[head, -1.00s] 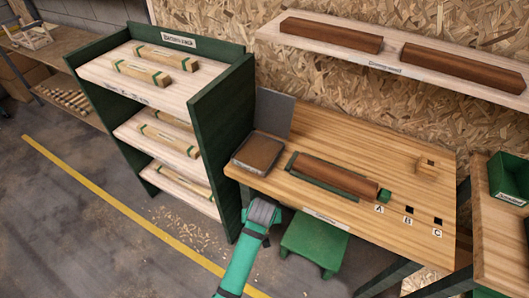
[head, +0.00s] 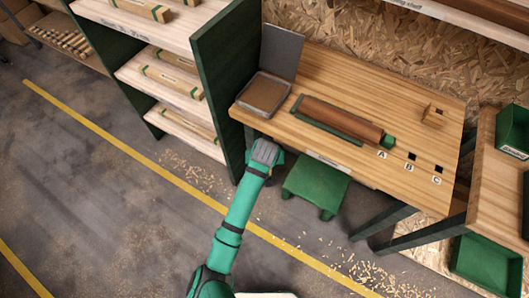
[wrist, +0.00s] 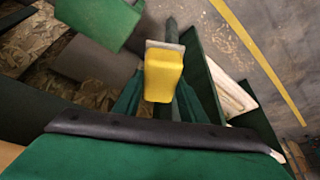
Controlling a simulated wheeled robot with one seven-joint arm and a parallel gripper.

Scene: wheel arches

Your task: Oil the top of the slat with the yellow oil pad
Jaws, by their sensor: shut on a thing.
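The yellow oil pad (wrist: 162,76) shows in the wrist view, with a pale grey edge at its far end. My gripper (head: 266,152) is shut on it, its green fingers on either side. In the head view my gripper is at the bench's front left edge, and the pad is hidden there. The slat (head: 342,120), a long brown piece of wood, lies on a green bed (head: 330,128) on the bench. A green block (head: 388,142) is at its right end. The pad is apart from the slat, which is to the right of my gripper.
An open tin (head: 265,92) with brown contents and a raised grey lid (head: 281,50) stands on the bench (head: 400,85) left of the slat. A green rack side (head: 222,80) rises left of the bench. A green stool (head: 316,186) stands in front. Square holes A, B and C are at right.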

